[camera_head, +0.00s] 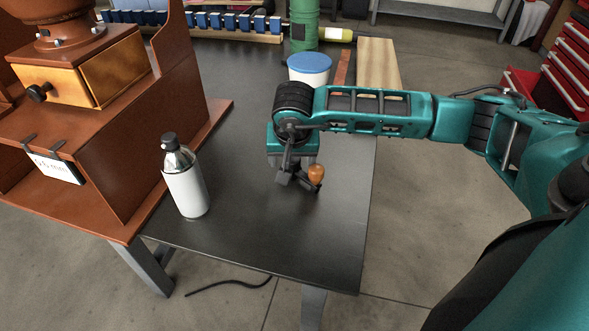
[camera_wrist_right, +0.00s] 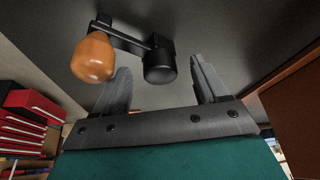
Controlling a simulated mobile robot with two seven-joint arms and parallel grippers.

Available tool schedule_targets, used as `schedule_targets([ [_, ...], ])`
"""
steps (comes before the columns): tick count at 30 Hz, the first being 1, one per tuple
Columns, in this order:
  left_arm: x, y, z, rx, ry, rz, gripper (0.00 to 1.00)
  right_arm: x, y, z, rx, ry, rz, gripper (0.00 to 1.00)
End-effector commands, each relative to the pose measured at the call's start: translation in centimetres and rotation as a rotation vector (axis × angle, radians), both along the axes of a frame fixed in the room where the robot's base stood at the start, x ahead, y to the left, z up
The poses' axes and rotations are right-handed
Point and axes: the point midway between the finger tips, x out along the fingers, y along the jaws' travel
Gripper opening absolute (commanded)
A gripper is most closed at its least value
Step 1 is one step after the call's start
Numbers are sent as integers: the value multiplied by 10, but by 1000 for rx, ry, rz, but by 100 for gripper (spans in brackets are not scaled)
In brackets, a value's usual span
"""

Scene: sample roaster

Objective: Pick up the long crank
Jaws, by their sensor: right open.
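The long crank has a dark bar, a black cylindrical hub (camera_wrist_right: 160,62) and an orange wooden knob (camera_wrist_right: 93,57). Its knob (camera_head: 316,173) shows in the head view on the dark table, beside my right gripper (camera_head: 297,179). The gripper hides most of the rest of the crank there. In the right wrist view, my right gripper (camera_wrist_right: 162,70) is open. The hub appears between its two fingers, and the knob lies to the left of the left finger. I cannot tell whether the fingers touch the crank. My left gripper is not in view.
A white bottle with a dark cap (camera_head: 186,185) stands left of the gripper. A copper-brown machine (camera_head: 130,140) fills the left side. A blue-lidded white tub (camera_head: 309,70) and a green canister (camera_head: 303,25) stand behind. The table (camera_head: 285,245) is clear in front.

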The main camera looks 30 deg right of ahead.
Motion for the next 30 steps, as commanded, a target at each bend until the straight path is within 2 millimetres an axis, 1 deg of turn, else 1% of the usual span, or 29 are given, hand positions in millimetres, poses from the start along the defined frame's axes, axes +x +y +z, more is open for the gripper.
schedule_targets([
  [1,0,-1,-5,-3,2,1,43,1,-3,-12,-1,3,-3,73],
  [5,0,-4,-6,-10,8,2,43,7,-6,-25,1,2,-1,73],
  [8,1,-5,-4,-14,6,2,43,8,-7,-28,1,1,0,73],
  [14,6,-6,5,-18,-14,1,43,9,-6,-28,1,0,0,73],
  [30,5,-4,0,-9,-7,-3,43,8,-6,-28,1,2,0,21],
])
